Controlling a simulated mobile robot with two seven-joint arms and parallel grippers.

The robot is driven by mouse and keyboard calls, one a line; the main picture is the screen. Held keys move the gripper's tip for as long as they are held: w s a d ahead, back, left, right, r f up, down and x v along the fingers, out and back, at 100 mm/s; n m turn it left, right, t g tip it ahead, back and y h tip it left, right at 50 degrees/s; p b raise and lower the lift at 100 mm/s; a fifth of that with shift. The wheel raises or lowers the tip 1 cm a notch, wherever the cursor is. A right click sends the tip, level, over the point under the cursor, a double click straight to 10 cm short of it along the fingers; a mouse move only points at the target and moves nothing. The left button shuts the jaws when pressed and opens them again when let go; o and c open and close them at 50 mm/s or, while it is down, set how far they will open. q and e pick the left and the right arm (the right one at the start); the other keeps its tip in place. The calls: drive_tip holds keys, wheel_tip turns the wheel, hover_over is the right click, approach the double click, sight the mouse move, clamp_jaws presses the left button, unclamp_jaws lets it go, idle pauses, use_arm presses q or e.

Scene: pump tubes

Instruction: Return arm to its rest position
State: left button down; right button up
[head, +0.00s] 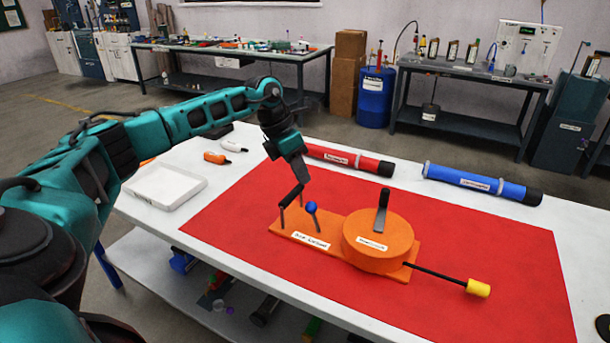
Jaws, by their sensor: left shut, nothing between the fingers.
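My left arm comes in from the left and reaches over the white table. Its gripper (299,175) points down above the red mat (482,243), and its fingers are shut and empty. Below it stands an orange pump base (292,235) with a dark angled lever and a blue ball knob (312,207) on a short post. I cannot tell whether the gripper touches the dark lever (291,195). My right gripper is not in view.
A round orange housing (372,256) carries a black handle, with a yellow-ended rod (478,289) beside it. A red tube (350,161) and a blue tube (481,183) lie behind. A white tray (166,199) sits on the left. Benches stand farther back.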

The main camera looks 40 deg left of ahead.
use_arm(q)
drive_tip(key=shift+v, duration=1.55)
